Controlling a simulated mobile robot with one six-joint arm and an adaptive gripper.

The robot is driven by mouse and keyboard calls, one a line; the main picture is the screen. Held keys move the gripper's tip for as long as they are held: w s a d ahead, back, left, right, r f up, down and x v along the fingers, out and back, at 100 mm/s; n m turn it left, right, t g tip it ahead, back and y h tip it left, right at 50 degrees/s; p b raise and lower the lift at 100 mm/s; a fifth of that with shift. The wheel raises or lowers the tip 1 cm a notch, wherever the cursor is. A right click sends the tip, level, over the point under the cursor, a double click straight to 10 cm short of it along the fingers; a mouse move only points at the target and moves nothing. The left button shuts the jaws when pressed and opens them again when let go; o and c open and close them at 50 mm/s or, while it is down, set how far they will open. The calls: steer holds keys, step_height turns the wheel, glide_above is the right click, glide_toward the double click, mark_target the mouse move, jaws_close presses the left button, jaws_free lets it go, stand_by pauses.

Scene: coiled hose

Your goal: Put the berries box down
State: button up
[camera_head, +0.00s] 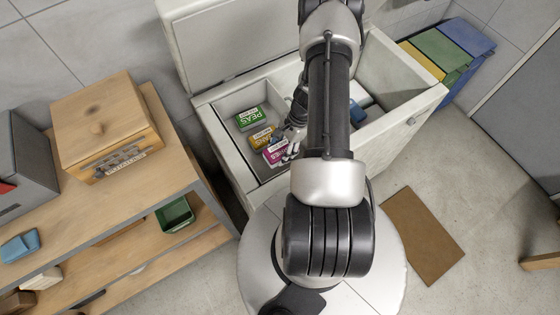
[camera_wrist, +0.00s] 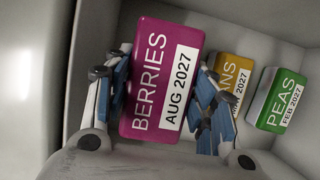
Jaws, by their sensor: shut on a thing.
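The berries box (camera_wrist: 150,65) is magenta with a white label reading AUG 2027. In the wrist view it sits between the two blue-padded fingers of my gripper (camera_wrist: 163,100), which is shut on it. In the head view the berries box (camera_head: 275,153) shows at the near end of the left compartment of the open chest freezer (camera_head: 226,150), partly hidden by my gripper (camera_head: 291,143). Whether its underside touches the compartment floor cannot be told.
An orange box (camera_head: 261,136), its label partly covered, and a green PEAS box (camera_head: 249,118) lie farther back in the same compartment. The freezer's raised lid (camera_head: 235,40) stands behind. A wooden bench (camera_head: 155,185) with a potatoes box (camera_head: 105,125) is at left.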

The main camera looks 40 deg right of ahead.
step_height(320, 180, down, 8)
steer(key=shift+r+b, duration=0.1)
steer(key=shift+b, duration=0.85)
steer(key=shift+r, duration=0.1)
steer(key=o, duration=1.3)
steer(key=shift+c, duration=0.2)
